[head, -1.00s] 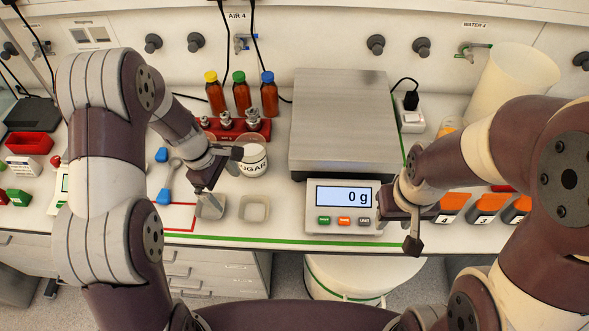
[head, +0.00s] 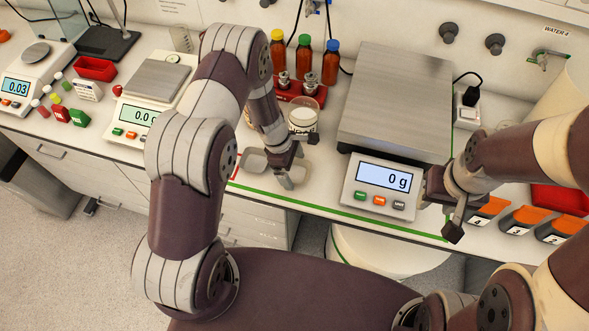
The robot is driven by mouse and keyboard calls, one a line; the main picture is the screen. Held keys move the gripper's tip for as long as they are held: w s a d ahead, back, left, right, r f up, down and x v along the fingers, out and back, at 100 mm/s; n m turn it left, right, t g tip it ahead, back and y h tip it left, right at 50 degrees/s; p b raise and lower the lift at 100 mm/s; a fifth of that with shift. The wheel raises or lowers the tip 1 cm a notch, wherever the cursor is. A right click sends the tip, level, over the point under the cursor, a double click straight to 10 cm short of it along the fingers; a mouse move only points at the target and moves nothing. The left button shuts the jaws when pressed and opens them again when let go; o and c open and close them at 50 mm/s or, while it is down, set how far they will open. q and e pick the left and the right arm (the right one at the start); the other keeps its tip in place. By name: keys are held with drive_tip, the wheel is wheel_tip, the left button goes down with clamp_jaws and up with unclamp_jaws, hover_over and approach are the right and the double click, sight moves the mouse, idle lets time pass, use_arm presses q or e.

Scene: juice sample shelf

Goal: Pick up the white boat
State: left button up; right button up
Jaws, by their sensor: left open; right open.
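A small square pale dish, which looks like the white boat (head: 299,178), sits on the bench left of the large scale. My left gripper (head: 297,160) is open in front of it and hides part of it. I cannot tell whether the finger touches it. A second, greyer dish (head: 253,161) sits just to its left, partly hidden by my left arm. My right gripper (head: 439,215) is open and empty at the right front corner of the large scale, away from the dishes.
The large scale (head: 398,95) reads 0 g. A sugar jar (head: 302,118) stands behind the dishes, with a red rack (head: 310,97) and brown bottles (head: 304,62) behind it. Orange-lidded bins (head: 525,218) are at right. Smaller balances (head: 140,114) stand at left.

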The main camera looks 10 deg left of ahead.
use_arm(q)
drive_tip(key=shift+w+d+f, duration=0.15)
drive_tip(key=shift+f, duration=0.05)
drive_tip(key=shift+c, duration=1.2)
drive_tip(key=c, duration=0.5)
drive_tip(key=shift+c, duration=0.6)
drive_tip(key=shift+r, duration=0.2)
